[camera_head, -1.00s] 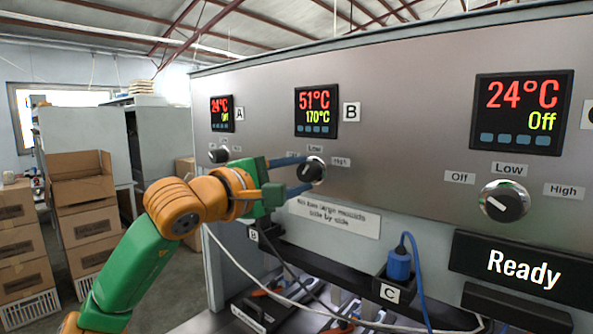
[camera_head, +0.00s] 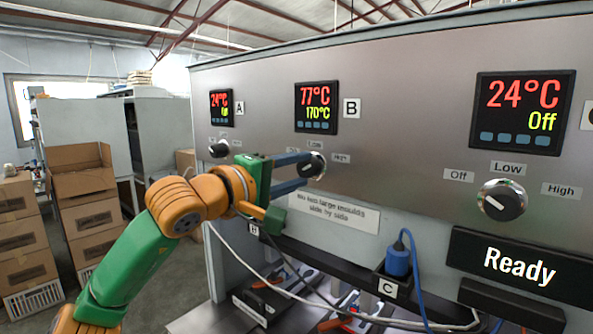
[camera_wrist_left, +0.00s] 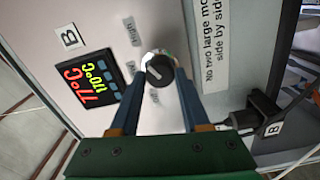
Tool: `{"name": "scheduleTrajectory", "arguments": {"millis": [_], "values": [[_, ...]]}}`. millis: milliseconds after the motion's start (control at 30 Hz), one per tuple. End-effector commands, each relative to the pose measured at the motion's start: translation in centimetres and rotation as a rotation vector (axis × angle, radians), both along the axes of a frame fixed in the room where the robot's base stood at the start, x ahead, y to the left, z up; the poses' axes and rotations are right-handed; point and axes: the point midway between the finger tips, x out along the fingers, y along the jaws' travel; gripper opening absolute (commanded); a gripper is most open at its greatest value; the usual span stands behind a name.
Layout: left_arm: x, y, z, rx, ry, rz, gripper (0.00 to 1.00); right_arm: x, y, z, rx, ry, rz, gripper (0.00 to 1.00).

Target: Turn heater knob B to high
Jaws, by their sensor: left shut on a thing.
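Heater knob B (camera_head: 313,165) is a dark round knob on the metal panel, below display B (camera_head: 316,107), which reads 77°C in red and 170°C in yellow. My left gripper (camera_head: 304,171) is shut on the knob, with one blue finger above and the other below it. In the left wrist view the two fingertips (camera_wrist_left: 162,73) touch either side of knob B (camera_wrist_left: 160,69); a light mark shows on its face. I cannot tell exactly which label it points to. My right gripper is not in view.
Knob A (camera_head: 219,149) is to the left and a third knob (camera_head: 503,200) to the right; its display reads 24°C, Off. A notice (camera_head: 334,212) is below knob B. A blue plug (camera_head: 398,262) and cables hang lower. Cardboard boxes (camera_head: 85,215) stand at left.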

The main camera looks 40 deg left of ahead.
Motion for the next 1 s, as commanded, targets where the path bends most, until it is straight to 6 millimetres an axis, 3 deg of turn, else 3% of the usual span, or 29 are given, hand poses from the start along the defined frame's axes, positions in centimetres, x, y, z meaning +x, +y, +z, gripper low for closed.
{"name": "scheduleTrajectory", "arguments": {"millis": [267, 300, 367, 400, 700, 1000], "values": [[0.0, 0.0, 0.1, 0.002, -0.001, 0.001, 0.0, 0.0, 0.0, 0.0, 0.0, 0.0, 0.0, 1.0], [0.0, 0.0, 0.0, 0.002, -0.001, 0.001, 0.57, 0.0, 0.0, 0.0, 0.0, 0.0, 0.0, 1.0], [0.0, 0.0, 0.0, 0.002, -0.001, 0.001, 0.73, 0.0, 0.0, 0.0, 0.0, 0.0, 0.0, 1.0], [0.0, 0.0, 0.0, 0.001, -0.001, 0.001, 0.76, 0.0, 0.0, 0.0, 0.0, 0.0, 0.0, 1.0], [-0.4, 0.1, -0.2, 0.0, -0.001, 0.002, 0.76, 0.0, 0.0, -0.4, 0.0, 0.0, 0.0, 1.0], [-6.2, 0.5, -0.3, 0.002, -0.004, 0.002, 0.76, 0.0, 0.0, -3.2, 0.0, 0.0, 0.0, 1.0]]}}
